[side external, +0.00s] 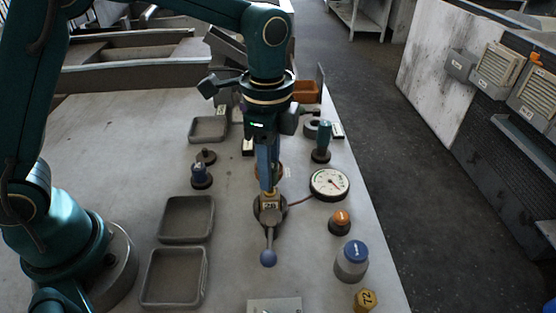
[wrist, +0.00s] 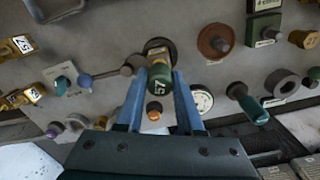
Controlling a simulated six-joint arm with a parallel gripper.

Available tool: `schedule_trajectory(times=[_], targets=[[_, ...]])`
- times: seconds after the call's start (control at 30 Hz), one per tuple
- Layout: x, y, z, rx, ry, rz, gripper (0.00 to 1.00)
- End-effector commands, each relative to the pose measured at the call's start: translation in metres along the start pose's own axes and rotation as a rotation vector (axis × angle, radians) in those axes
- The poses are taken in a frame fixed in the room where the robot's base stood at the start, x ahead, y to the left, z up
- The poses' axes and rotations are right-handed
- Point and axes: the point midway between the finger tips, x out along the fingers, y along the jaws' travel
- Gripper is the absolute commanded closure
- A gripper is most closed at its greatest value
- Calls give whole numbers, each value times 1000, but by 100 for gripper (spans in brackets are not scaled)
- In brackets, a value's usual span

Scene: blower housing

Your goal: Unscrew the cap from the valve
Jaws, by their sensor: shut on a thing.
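The valve (side external: 270,217) stands upright on a round dark base in the middle of the table. Its lever, with a blue ball end (side external: 268,258), points toward the front. My gripper points straight down over the valve in the side view (side external: 268,188) and is shut on the cap. The fingers hide the cap there. I cannot tell whether the cap has turned or lifted.
A dial gauge (side external: 329,184) stands close on the right, with an orange-topped button (side external: 340,221) and a blue-capped bottle (side external: 352,259) nearer the front. Empty grey trays (side external: 186,238) lie to the left. A green-handled part (side external: 322,142) stands behind the gauge.

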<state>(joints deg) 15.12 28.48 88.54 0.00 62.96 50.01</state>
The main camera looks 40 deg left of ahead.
Motion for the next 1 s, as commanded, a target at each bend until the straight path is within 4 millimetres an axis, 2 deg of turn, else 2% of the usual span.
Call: schedule_trajectory(times=[0.53,1.0], targets=[[-31,0,0,0,1,-1,100],[-34,0,0,13,1,-1,100]])
